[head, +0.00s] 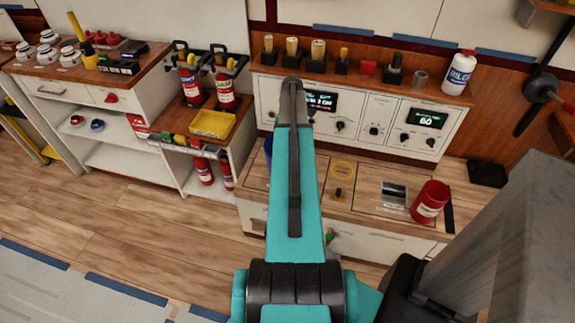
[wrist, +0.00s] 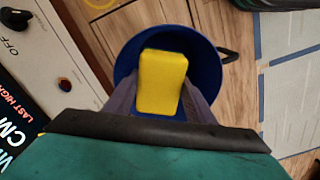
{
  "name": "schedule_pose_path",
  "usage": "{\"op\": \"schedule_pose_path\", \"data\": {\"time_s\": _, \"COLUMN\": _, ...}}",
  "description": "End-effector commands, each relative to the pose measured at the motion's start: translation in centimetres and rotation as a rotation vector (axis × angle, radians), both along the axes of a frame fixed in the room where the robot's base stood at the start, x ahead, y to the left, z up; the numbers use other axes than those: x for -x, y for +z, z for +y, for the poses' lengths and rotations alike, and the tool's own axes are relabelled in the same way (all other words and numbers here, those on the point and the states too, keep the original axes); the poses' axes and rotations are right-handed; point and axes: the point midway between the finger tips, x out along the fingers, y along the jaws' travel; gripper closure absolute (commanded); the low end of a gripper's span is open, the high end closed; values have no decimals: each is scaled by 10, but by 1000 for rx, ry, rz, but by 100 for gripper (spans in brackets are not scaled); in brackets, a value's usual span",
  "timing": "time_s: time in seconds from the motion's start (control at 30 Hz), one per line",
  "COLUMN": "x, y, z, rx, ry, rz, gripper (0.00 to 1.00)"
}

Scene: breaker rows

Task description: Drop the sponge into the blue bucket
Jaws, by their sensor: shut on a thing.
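The yellow sponge (wrist: 162,84) is held in my gripper (wrist: 160,97), between its two grey fingers in the wrist view. The blue bucket (wrist: 129,58) is beyond the sponge in that view, with its rim showing around the sponge. The sponge appears over the bucket's opening; its exact height above it I cannot tell. In the head view only a sliver of the blue bucket (head: 268,147) shows at the left edge of my teal arm. The arm hides my gripper and the sponge there.
A wooden counter (head: 360,205) holds a red can (head: 430,202) and a small metal box (head: 393,195) to the right. A control panel (head: 375,120) with displays and knobs stands behind. A yellow tray (head: 212,123) and fire extinguishers (head: 190,82) are at the left.

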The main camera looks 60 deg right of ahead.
Motion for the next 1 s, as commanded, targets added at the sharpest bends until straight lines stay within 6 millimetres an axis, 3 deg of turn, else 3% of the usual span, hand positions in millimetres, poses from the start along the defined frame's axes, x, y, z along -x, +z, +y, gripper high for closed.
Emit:
{"op": "schedule_pose_path", "data": {"time_s": 0.4, "x": 0, "y": -5, "z": 0, "rx": 0, "ry": 0, "rz": 0, "gripper": 71}}
{"op": "schedule_pose_path", "data": {"time_s": 0.43, "x": 0, "y": -5, "z": 0, "rx": 0, "ry": 0, "rz": 0, "gripper": 48}}
{"op": "schedule_pose_path", "data": {"time_s": 0.57, "x": 0, "y": -5, "z": 0, "rx": 0, "ry": 0, "rz": 0, "gripper": 28}}
{"op": "schedule_pose_path", "data": {"time_s": 1.0, "x": 0, "y": -1, "z": 0, "rx": 1, "ry": 0, "rz": -1, "gripper": 28}}
